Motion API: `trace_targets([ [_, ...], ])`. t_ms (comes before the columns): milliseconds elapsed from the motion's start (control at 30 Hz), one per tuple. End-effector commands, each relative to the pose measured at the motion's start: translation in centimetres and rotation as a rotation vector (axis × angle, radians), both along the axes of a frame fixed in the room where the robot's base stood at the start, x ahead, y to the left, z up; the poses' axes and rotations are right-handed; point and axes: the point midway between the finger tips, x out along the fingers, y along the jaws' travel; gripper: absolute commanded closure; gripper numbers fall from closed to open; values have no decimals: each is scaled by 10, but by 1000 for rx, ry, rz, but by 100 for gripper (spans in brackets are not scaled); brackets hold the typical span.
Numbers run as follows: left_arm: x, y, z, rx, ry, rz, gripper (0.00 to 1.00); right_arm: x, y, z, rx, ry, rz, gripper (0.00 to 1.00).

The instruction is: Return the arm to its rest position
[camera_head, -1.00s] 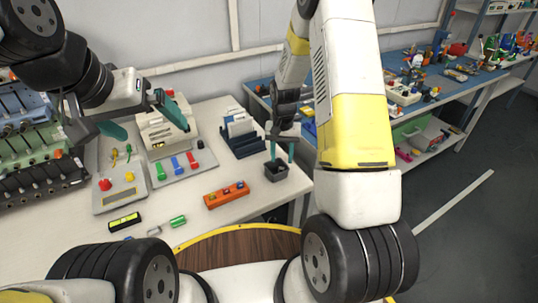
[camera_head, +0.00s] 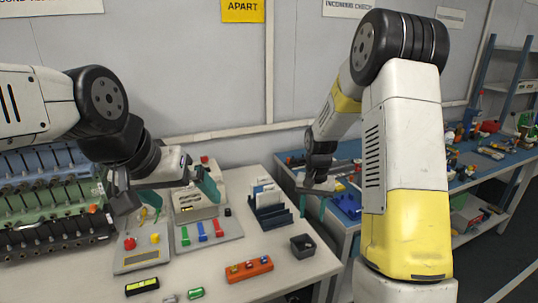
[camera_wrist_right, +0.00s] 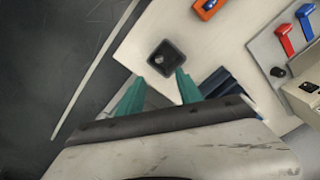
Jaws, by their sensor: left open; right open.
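My right gripper (camera_head: 312,206) hangs in the air at the table's right end, its teal fingers apart and pointing down. It is above and behind the small dark square cup (camera_head: 303,246), clear of it. In the right wrist view the gripper's fingers (camera_wrist_right: 158,88) are spread with nothing between them, and the cup (camera_wrist_right: 167,58) lies beyond their tips with a small light item inside.
A dark blue slotted rack (camera_head: 270,213) holds pale flat pieces beside the cup. An orange block (camera_head: 249,269) with small coloured parts lies in front. Green and yellow-black cylinders (camera_head: 142,286) lie near the front.

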Motion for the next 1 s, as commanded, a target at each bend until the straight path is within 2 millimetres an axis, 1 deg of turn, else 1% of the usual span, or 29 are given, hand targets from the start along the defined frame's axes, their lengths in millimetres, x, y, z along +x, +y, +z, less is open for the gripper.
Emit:
trace_targets([
  [33, 0, 0, 0, 0, 0, 0, 0, -5, 1, 22, 10, -29, 9, 58],
  [67, 0, 0, 0, 0, 0, 0, 0, -10, 1, 34, 17, -46, 16, 58],
  [100, 0, 0, 0, 0, 0, 0, 0, -17, 2, 52, 27, -69, 27, 58],
  [133, 0, 0, 0, 0, 0, 0, 0, -23, 2, 66, 34, -89, 38, 58],
  [200, 0, 0, 0, 0, 0, 0, 0, -40, 4, 97, 48, -134, 61, 58],
  [267, 0, 0, 0, 0, 0, 0, 0, -55, 5, 120, 61, -172, 84, 58],
  [300, 0, 0, 0, 0, 0, 0, 0, -67, 6, 134, 67, -197, 99, 58],
  [367, 0, 0, 0, 0, 0, 0, 0, -84, 8, 154, 77, -236, 122, 58],
  [400, 0, 0, 0, 0, 0, 0, 0, -97, 8, 166, 81, -262, 138, 58],
  [467, 0, 0, 0, 0, 0, 0, 0, -116, 10, 183, 87, -303, 161, 58],
  [500, 0, 0, 0, 0, 0, 0, 0, -129, 11, 192, 91, -329, 178, 58],
  [633, 0, 0, 0, 0, 0, 0, 0, -171, 14, 215, 97, -413, 229, 58],
  [700, 0, 0, 0, 0, 0, 0, 0, -191, 16, 223, 95, -454, 254, 58],
  [800, 0, 0, 0, 0, 0, 0, 0, -213, 18, 228, 93, -497, 283, 58],
  [900, 0, 0, 0, 0, 0, 0, 0, -227, 19, 230, 90, -526, 303, 58],
  [1000, 0, 0, 0, 0, 0, 0, 0, -234, 20, 231, 89, -538, 313, 58],
])
